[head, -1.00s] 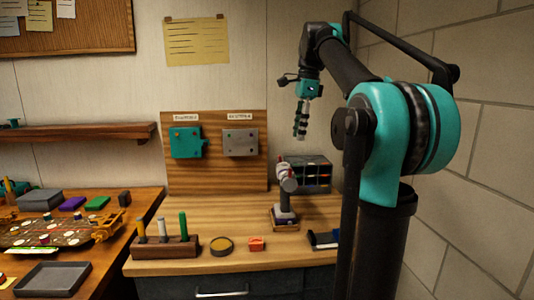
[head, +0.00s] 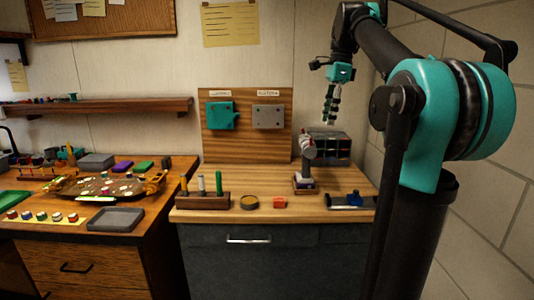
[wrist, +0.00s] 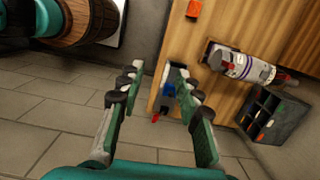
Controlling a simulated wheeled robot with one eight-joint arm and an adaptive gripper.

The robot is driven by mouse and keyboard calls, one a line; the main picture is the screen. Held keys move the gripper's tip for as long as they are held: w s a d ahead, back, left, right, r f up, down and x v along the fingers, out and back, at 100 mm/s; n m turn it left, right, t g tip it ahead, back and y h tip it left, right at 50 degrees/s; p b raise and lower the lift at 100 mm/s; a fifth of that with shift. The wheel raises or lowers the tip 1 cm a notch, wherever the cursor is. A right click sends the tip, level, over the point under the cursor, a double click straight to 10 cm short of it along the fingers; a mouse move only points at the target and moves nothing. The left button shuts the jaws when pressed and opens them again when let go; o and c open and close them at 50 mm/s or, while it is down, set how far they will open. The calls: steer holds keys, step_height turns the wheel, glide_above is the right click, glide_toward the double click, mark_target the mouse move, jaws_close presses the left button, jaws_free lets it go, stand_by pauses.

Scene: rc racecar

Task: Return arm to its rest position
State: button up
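My arm is bent, with its teal and black links at the right of the head view. My gripper (head: 331,104) hangs fingers-down above the right part of the wooden bench, well clear of it. In the wrist view my gripper (wrist: 160,88) has its two fingers spread, with nothing held between them. A blue and dark item (wrist: 170,90) appears between the fingers but lies on the bench edge far below; it also shows in the head view (head: 352,200).
A cluttered table (head: 155,210) is at left; stone floor (wrist: 60,105) is open.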

steer(key=s+f+n+t+h, duration=0.1)
steer(key=s+f+n, duration=0.3)
steer(key=f, duration=0.9)
steer(key=s+f+n+t, duration=0.1)
steer(key=f+n, duration=0.4)
steer(key=f, duration=0.8)
steer(key=s+f+n+t, duration=0.2)
steer(key=s+f+n, duration=0.6)
steer(key=s+f, duration=0.8)
step_height(320, 180, down, 3)
steer(key=shift+f+n+h, duration=0.2)
steer(key=shift+n+h, duration=0.1)
steer(key=shift+o, duration=0.6)
steer(key=shift+d, duration=0.1)
